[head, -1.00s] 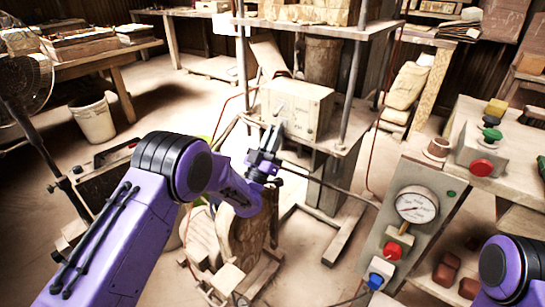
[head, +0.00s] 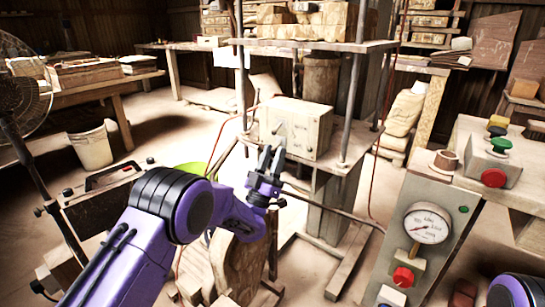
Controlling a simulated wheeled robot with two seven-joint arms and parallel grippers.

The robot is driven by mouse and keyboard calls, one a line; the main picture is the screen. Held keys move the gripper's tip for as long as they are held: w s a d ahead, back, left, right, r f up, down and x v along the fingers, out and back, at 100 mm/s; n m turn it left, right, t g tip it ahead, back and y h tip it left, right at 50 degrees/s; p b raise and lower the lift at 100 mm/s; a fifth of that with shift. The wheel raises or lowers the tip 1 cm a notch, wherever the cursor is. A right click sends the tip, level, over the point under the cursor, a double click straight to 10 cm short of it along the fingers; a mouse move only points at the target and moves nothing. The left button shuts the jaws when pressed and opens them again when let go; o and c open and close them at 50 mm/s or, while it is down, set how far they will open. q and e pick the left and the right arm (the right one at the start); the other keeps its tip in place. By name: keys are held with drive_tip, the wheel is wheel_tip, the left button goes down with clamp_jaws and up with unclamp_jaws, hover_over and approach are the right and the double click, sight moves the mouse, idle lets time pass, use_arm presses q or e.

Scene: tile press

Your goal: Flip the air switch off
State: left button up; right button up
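A beige box with a small toggle lever (head: 277,127) on its front face stands on the shelf of the press frame. It looks like the air switch box (head: 312,132); its lettering is too small to read. My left gripper (head: 272,152) is just below and in front of the lever, fingers pointing up toward the box. Its two dark fingers are apart with nothing between them. I cannot tell whether a finger touches the box. My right gripper is out of view; only a purple part of my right arm shows at the lower right.
Upright metal posts (head: 350,108) of the press flank the box. A control panel with a pressure gauge (head: 427,223) and a red button (head: 403,277) stands at the right. A second button box (head: 490,160) sits on the right bench. A bucket (head: 91,147) stands at the left.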

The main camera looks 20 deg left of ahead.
use_arm(q)
drive_tip(key=b+v, duration=0.2)
drive_tip(key=v, duration=0.8)
drive_tip(key=shift+f, duration=0.2)
drive_tip(key=shift+s, duration=0.15)
